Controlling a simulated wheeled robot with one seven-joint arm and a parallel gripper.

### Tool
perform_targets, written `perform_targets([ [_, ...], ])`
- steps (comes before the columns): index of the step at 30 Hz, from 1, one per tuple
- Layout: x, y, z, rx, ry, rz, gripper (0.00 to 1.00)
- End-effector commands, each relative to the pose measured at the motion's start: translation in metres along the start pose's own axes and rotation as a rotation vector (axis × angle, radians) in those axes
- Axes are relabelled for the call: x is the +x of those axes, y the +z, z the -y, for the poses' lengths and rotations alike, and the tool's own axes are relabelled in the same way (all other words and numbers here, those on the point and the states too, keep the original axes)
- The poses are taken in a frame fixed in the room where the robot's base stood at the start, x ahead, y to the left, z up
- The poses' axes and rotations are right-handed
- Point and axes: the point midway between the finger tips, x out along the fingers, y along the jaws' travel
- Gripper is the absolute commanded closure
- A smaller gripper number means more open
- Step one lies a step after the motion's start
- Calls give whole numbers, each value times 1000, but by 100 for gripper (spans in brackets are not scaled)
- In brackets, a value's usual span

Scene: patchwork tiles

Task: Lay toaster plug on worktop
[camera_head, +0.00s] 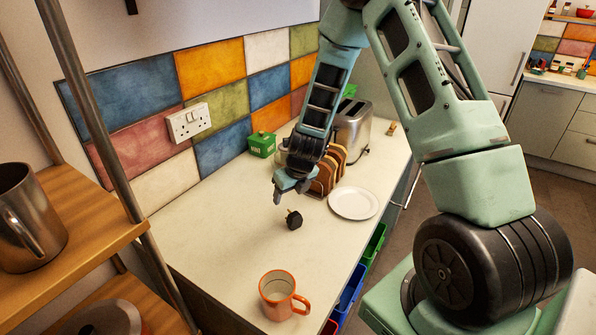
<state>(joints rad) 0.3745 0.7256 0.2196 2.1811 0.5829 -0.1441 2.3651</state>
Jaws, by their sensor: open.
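The black toaster plug (293,219) shows over the pale worktop (225,225), just below my gripper (291,194) in the picture. I cannot tell for certain whether it rests fully on the surface. My gripper is open and points down, with its fingers apart and a small gap showing between them and the plug. The metal toaster (353,128) stands farther back on the worktop, partly hidden by my arm. No cord can be made out clearly at the plug.
A double wall socket (188,121) is on the tiled wall. A toast rack (329,170), a white plate (353,203), a green box (262,144) and an orange mug (283,296) stand on the worktop. Wooden shelving (90,235) is at left. The worktop left of the plug is clear.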

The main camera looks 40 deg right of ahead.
Motion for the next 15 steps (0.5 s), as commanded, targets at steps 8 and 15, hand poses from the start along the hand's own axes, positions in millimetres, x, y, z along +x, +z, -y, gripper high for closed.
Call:
perform_targets([
  [8, -54, 1, -1, -3, -2, 4, 37],
  [15, -103, 1, -1, -2, 0, 4, 37],
])
